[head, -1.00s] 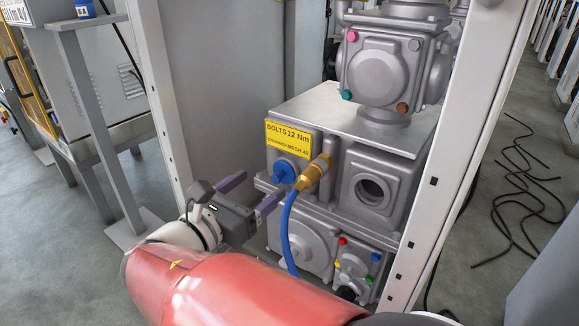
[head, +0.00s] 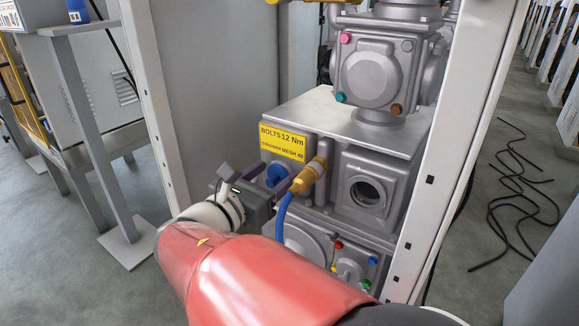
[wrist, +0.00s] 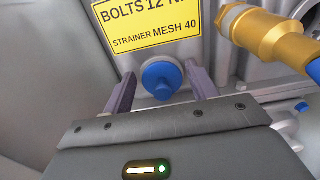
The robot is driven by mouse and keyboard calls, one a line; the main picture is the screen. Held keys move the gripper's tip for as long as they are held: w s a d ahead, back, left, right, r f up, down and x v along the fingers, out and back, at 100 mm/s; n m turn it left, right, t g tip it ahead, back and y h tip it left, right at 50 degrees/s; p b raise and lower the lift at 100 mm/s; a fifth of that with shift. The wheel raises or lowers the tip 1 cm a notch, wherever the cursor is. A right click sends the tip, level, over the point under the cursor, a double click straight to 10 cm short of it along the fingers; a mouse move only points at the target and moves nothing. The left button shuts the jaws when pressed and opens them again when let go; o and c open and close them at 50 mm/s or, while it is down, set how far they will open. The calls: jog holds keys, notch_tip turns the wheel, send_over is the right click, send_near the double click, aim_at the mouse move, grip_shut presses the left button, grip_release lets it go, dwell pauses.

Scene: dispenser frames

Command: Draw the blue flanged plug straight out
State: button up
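The blue flanged plug (head: 276,173) sits in the front of a grey metal housing, under a yellow label. In the wrist view the plug (wrist: 161,80) shows its round blue flange and a smaller knob facing me. My gripper (wrist: 160,72) is open, with one purple finger on each side of the plug. I see no clear grip on it; a small gap shows at the left finger, and the right fingertip is close to the flange. In the head view my gripper (head: 271,181) partly covers the plug.
A brass fitting (head: 309,178) with a blue hose (head: 282,218) stands close to the right of the plug; the fitting also shows in the wrist view (wrist: 268,38). White cabinet posts (head: 154,110) flank the housing. Black cable (head: 508,200) lies on the floor at right.

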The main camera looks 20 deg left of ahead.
jog(key=o, duration=0.7)
jog(key=shift+c, duration=0.2)
